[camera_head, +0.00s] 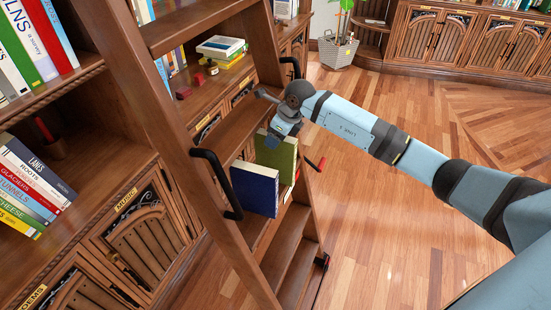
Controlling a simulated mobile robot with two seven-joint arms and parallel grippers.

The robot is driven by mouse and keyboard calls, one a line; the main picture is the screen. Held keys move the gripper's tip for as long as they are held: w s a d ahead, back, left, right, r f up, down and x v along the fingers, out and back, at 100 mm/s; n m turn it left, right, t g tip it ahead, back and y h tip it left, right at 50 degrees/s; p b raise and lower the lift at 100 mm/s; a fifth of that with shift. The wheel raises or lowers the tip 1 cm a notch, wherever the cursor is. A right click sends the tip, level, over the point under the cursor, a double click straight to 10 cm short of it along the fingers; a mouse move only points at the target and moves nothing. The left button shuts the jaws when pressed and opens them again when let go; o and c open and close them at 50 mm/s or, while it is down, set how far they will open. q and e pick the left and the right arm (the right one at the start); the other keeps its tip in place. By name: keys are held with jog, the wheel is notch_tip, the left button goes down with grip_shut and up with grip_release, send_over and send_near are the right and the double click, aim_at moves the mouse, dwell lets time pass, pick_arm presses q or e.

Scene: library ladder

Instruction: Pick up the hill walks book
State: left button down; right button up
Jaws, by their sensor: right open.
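A blue book (255,190) and a green book (276,153) stand upright on a step of the wooden ladder (286,245). Their titles cannot be read from here, so I cannot tell which is the hill walks book. My right gripper (282,130) reaches in from the right and is at the top edge of the green book, open. I cannot tell whether its fingers are around the book or only above it. Part of the green book is hidden behind the blue book. My left gripper is out of view.
Black handrails (217,180) flank the ladder. Bookshelves with rows of books (32,185) stand at the left. Several books lie stacked on a shelf (222,48) behind the ladder. The wooden floor (390,225) at the right is clear, with a potted plant (338,50) far back.

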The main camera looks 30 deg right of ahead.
jog(key=shift+f, duration=0.2)
dwell(0.3)
grip_shut()
